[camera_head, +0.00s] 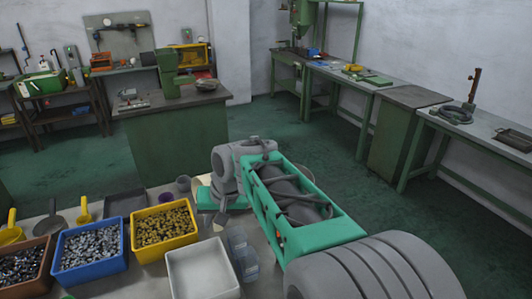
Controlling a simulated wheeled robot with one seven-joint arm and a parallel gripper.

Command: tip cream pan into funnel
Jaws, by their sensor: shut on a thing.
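A cream, round-edged surface (204,179) that looks like the cream pan shows in slivers around my wrist, above the near bench. My arm hides most of it, and its contents and tilt cannot be told. My gripper (221,216) is mostly hidden behind my own green and grey arm links; it is shut, seemingly on this pan. I cannot make out a funnel for certain. A small grey-purple cup-like thing (183,184) stands just left of my wrist.
The near bench holds a blue bin (90,247), a yellow bin (163,228), an empty white bin (202,271), a brown bin (24,263), scoops, a dark tray (125,201) and clear cups (242,256). A green machine (168,72) stands on a cabinet behind. Green floor lies open beyond.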

